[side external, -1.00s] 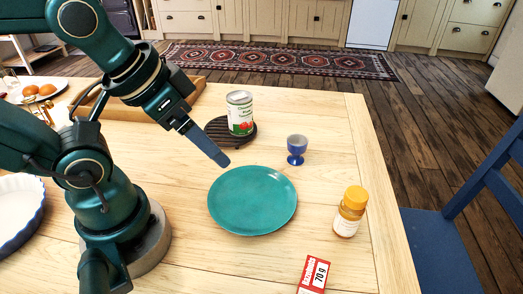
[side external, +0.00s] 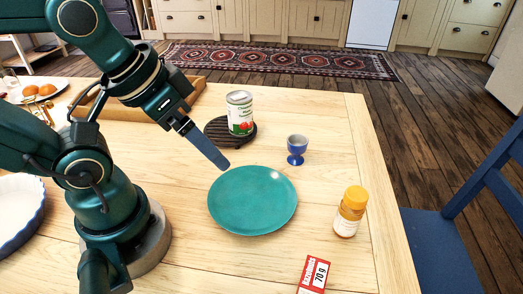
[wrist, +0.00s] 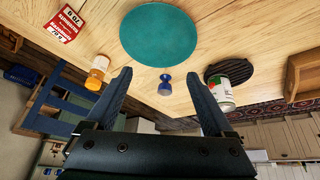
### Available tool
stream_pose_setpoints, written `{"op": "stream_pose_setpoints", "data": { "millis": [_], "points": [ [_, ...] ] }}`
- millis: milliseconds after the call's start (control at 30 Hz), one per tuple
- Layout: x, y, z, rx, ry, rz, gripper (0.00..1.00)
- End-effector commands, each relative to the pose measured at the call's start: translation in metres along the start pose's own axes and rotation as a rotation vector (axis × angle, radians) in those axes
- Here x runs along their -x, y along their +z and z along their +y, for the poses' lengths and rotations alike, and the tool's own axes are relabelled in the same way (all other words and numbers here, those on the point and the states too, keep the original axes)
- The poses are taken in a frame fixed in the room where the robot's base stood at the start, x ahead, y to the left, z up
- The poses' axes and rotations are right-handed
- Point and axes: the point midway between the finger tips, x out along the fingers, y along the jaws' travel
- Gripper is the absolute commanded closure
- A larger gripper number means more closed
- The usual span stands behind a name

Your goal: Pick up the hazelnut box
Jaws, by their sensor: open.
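A small red and white box marked "70 g" (side external: 314,274) lies on the table near the front edge of the side view. It also shows at the upper left of the wrist view (wrist: 67,22); its name is too small to read surely, and I see no other box like it. My gripper (side external: 222,163) is above the table by the far left rim of the teal plate, well away from the box. In the wrist view my gripper (wrist: 165,95) has its two fingers wide apart with nothing between them.
The teal plate (side external: 252,200) lies mid-table. An orange-capped jar (side external: 349,211), a blue egg cup (side external: 297,149) and a tin (side external: 240,113) on a dark trivet (side external: 217,136) stand around it. A wooden tray (side external: 150,106) is behind. A blue chair (side external: 450,230) stands right of the table.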

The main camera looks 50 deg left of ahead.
Motion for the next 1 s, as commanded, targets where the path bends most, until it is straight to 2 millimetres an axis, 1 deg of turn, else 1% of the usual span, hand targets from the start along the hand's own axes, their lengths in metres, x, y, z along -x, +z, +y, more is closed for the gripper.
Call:
{"op": "stream_pose_setpoints", "data": {
  "millis": [100,200,400,533,767,867,1000],
  "points": [
    [0.013,-0.006,0.017,0.145,0.072,-0.051,0.13],
    [0.019,-0.011,0.034,0.251,0.133,-0.150,0.13],
    [0.025,-0.025,0.072,0.425,0.232,-0.391,0.13],
    [0.025,-0.035,0.097,0.525,0.279,-0.574,0.13],
    [0.012,-0.050,0.138,0.658,0.317,-0.892,0.13],
    [0.001,-0.054,0.153,0.703,0.319,-1.025,0.13],
    [-0.019,-0.054,0.173,0.753,0.307,-1.200,0.13]
  ]
}}
